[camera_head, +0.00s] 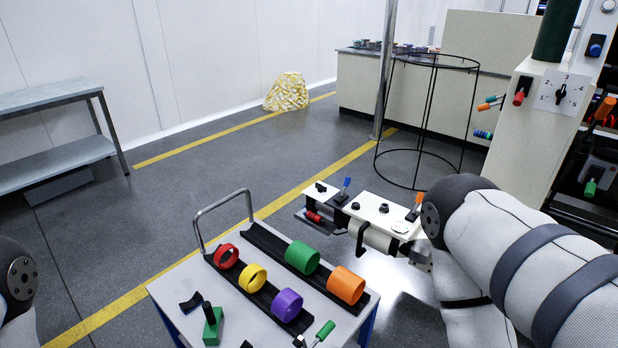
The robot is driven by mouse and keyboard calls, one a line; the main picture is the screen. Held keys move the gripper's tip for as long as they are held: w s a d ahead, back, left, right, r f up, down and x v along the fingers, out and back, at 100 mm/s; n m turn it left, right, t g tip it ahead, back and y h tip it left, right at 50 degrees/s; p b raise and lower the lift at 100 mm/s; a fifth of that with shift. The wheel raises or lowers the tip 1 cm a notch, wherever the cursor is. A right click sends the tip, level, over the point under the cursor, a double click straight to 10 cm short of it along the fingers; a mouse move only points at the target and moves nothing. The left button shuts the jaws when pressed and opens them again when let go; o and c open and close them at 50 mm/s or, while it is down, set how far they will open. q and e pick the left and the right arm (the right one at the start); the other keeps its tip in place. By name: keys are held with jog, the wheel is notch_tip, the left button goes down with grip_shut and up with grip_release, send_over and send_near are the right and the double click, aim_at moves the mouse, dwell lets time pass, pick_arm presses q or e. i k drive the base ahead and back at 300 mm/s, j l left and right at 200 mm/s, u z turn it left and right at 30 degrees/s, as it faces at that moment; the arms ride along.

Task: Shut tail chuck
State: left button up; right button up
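A red part (314,216) shows low at the left end. I cannot tell which part is the tail chuck or whether it is open or shut. Only a piece of my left arm shows at the left edge.
A trolley (172,284) carries coloured rings on black rails, a green block (213,327) and a green-handled tool (323,332). A machine panel (561,92) with knobs stands at right. A black wire stand (423,153) and bench (55,97) stand beyond. The middle floor is clear.

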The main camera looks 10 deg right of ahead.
aim_at(389, 228)
jog(key=i+l+u, duration=0.25)
jog(key=l+u, duration=0.15)
jog(key=l, duration=0.5)
jog(key=i+l+u, duration=0.1)
jog(key=l+u, duration=0.35)
jog(key=l, duration=0.5)
jog(key=l+u, duration=0.4)
jog(key=l, duration=0.55)
jog(key=i+l, duration=0.15)
jog(key=l, duration=0.2)
jog(key=i+l+u, duration=0.1)
jog(key=l, duration=0.3)
